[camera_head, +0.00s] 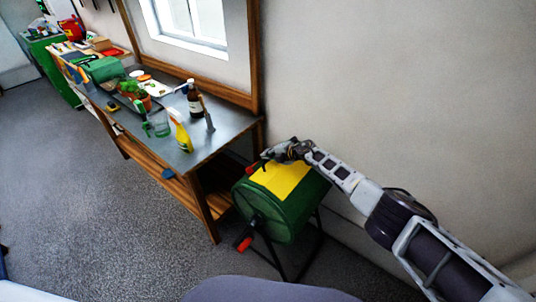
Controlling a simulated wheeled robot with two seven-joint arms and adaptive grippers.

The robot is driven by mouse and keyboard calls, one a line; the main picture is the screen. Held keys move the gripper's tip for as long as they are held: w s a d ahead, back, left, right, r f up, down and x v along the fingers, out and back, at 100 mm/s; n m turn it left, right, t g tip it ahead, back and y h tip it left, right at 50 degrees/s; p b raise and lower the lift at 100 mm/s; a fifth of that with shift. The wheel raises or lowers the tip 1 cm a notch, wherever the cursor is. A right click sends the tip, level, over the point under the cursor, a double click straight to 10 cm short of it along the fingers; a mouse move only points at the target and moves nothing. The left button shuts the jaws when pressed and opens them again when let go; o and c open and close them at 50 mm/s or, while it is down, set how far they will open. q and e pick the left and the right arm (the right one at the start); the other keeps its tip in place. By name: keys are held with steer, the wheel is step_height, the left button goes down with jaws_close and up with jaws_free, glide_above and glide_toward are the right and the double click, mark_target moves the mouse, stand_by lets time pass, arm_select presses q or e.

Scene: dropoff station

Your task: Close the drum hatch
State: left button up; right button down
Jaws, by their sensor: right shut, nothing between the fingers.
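The green drum (262,211) stands on a dark frame to the right of the workbench, against the wall. Its yellow hatch (283,179) is on the top of the drum and appears to lie about flush with it. My right arm comes in from the lower right, and my right gripper (265,158) is shut and empty at the far edge of the yellow hatch. I cannot tell whether it touches the hatch. A red handle (245,243) shows low on the drum's front side. My left gripper is out of view.
A wooden workbench with a grey top (213,137) stands left of the drum. The grey floor (90,200) in front is clear.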

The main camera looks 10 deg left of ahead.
steer(key=shift+d+r, duration=0.15)
steer(key=shift+d, duration=0.1)
steer(key=shift+s+d+r, duration=0.1)
steer(key=shift+d+r, duration=0.15)
steer(key=shift+d, duration=0.1)
steer(key=shift+v, duration=0.85)
steer(key=v, duration=0.9)
steer(key=shift+s, duration=0.15)
steer(key=shift+a, duration=0.15)
stand_by(0.5)
